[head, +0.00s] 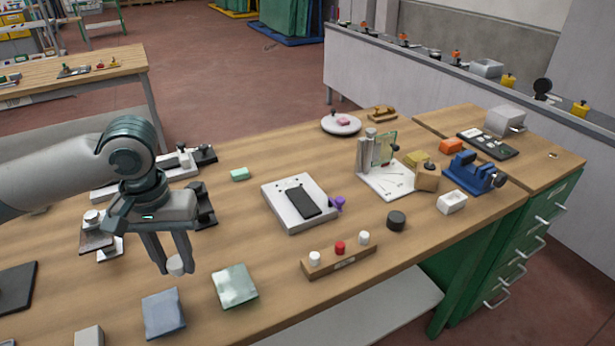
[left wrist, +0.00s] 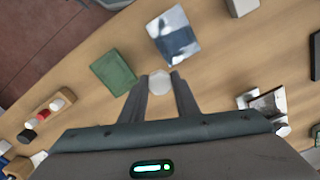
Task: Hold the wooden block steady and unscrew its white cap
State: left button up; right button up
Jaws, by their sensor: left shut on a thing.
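The wooden block (head: 345,262) lies on the table right of centre in the head view, with a white cap (head: 314,258) at its left end, a red cap (head: 340,248) in the middle and another white cap (head: 364,238) at its right end. It also shows at the left of the left wrist view (left wrist: 38,122). My left gripper (head: 175,260) is apart from the block, to its left. It is shut on a small white round piece, whose top shows between the fingertips in the left wrist view (left wrist: 160,82). My right gripper is not in view.
A blue-grey square pad (head: 164,314) and a pale green one (head: 235,287) lie near the left gripper. A white plate with a black slab (head: 298,204) and a dark round puck (head: 396,221) stand behind the block. Bare wood lies between the green pad and the block.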

aim_at(428, 176)
jog(key=i+l+z, duration=0.1)
jog(key=z, duration=0.85)
jog(key=i+l+z, duration=0.2)
jog(key=z, duration=0.15)
jog(key=i+l+z, duration=0.1)
jog(key=i+z, duration=0.6)
jog(key=i+j, duration=0.1)
jog(key=i, duration=0.4)
jog(key=i+z, duration=0.1)
jog(key=i, duration=0.4)
jog(key=j, duration=0.1)
